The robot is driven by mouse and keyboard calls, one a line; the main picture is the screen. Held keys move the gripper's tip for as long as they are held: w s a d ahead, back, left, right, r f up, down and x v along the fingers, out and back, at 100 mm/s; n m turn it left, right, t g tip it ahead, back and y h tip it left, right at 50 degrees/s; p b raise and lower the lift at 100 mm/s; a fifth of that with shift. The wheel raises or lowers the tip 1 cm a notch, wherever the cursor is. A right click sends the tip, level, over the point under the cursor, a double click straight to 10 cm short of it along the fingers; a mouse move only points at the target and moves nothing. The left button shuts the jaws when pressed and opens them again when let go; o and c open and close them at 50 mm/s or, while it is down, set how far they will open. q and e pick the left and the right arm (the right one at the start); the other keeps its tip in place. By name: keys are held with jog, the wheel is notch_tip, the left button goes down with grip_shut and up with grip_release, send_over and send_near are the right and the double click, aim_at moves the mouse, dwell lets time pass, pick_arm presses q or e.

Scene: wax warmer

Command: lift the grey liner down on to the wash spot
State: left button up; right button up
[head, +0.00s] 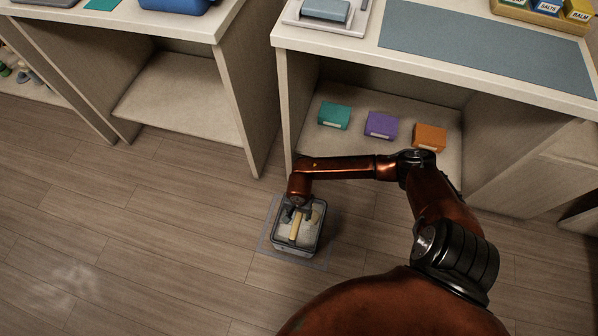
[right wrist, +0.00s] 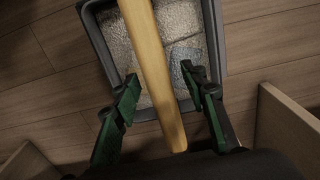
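The grey liner (head: 311,243) is an open box with a pale wooden bar (head: 296,227) across it and light, grainy contents. It stands on a faint bluish square (head: 323,263) on the floor, which looks like the wash spot. My right gripper (head: 298,213) is low over the liner. In the right wrist view the gripper (right wrist: 160,82) has its green and dark fingers on either side of the bar (right wrist: 150,60), with gaps showing. My left gripper is not in view.
A white counter (head: 345,45) with a blue-grey mat (head: 480,45) stands behind. Its lower shelf holds a green box (head: 334,116), a purple box (head: 381,126) and an orange box (head: 429,137). The wooden floor to the left is open, with a pale smudge (head: 65,286).

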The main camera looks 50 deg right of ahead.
jog(key=shift+s+f, duration=0.1)
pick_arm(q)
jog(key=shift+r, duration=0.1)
pick_arm(e)
jog(key=shift+r, duration=0.25)
jog(key=shift+r+p, duration=2.4)
jog(key=shift+r, duration=1.45)
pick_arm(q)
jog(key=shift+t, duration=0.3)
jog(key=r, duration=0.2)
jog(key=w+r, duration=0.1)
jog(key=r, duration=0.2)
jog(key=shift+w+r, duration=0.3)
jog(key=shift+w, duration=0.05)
pick_arm(e)
notch_tip(320, 180, up, 12)
